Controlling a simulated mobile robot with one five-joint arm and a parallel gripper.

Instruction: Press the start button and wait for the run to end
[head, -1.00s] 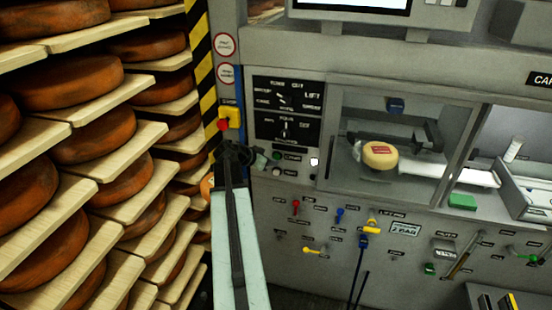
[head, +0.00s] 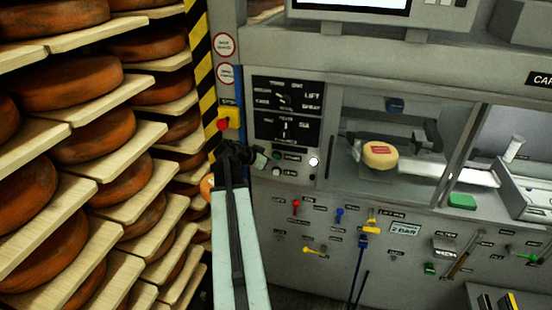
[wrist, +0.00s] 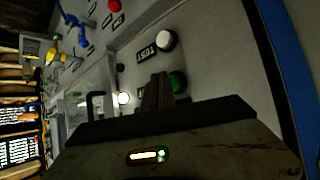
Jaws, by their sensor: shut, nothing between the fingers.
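A green button (head: 277,155) sits on the grey machine panel below the black selector panel; its label is too small to read. My gripper (head: 261,160) is shut and empty, just left of the green button in the head view. In the wrist view the closed fingers (wrist: 157,90) point at the panel close beside the green button (wrist: 178,82). I cannot tell whether they touch it. A white button (head: 276,171) is just below the green one; it also shows in the wrist view (wrist: 165,40). A lit white lamp (head: 313,161) is to their right.
Racks of orange-brown cheese wheels (head: 85,75) on boards fill the left. A red knob on a yellow box (head: 229,117) is just above my gripper. A pale labelled cheese (head: 380,155) sits behind the machine's window. Coloured valves (head: 340,213) line the panel below.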

